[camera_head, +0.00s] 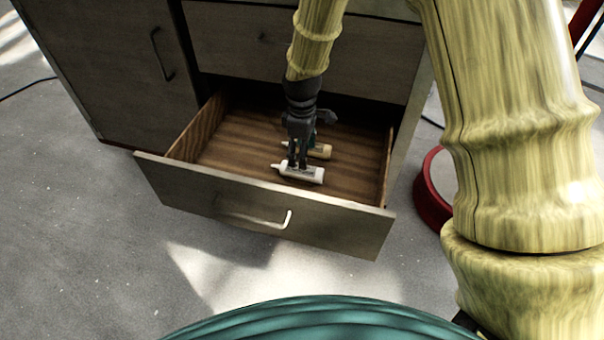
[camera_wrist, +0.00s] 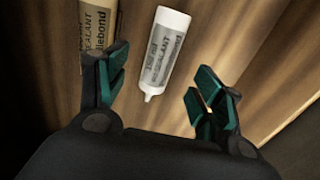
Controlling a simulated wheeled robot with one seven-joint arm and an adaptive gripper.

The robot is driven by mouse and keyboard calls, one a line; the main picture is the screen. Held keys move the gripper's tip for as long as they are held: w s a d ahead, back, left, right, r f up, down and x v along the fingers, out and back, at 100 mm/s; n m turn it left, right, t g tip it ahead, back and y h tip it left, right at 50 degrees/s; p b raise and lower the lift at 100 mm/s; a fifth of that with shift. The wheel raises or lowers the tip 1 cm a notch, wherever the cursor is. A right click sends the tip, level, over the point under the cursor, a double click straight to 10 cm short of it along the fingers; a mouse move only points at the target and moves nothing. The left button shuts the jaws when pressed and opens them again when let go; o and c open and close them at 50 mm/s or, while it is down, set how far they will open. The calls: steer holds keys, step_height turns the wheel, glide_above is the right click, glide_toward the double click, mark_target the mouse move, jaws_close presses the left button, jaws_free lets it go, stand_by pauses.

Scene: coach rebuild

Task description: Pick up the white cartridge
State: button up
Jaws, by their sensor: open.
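The white cartridge (camera_head: 303,173) lies on its side in the open wooden drawer, near the drawer front, with its nozzle to the left. In the wrist view the white cartridge (camera_wrist: 164,50) has a grey printed label, and its nozzle points down toward my gripper. My gripper (camera_head: 298,165) reaches down into the drawer at the cartridge. In the wrist view my open gripper (camera_wrist: 158,96) has its dark green-padded fingers spread, with the cartridge nozzle between them and clear of both pads. Whether the fingertips touch the cartridge cannot be told.
A tan cartridge (camera_head: 320,151) lies just behind the white one; it also shows beside the left finger in the wrist view (camera_wrist: 95,40). The drawer (camera_head: 225,150) has bare floor at left. Its front panel (camera_head: 260,215) and side walls stand close. A red round object (camera_head: 432,195) is at right.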

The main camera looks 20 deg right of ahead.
steer(key=shift+s+a+f+b, duration=0.1)
steer(key=shift+f+b, duration=1.35)
steer(key=shift+f, duration=2.55)
steer(key=shift+r, duration=0.1)
steer(key=shift+c, duration=0.4)
steer(key=c, duration=1.2)
step_height(320, 180, up, 10)
steer(key=p, duration=0.3)
steer(key=shift+r+p, duration=2.25)
steer(key=shift+p, duration=0.55)
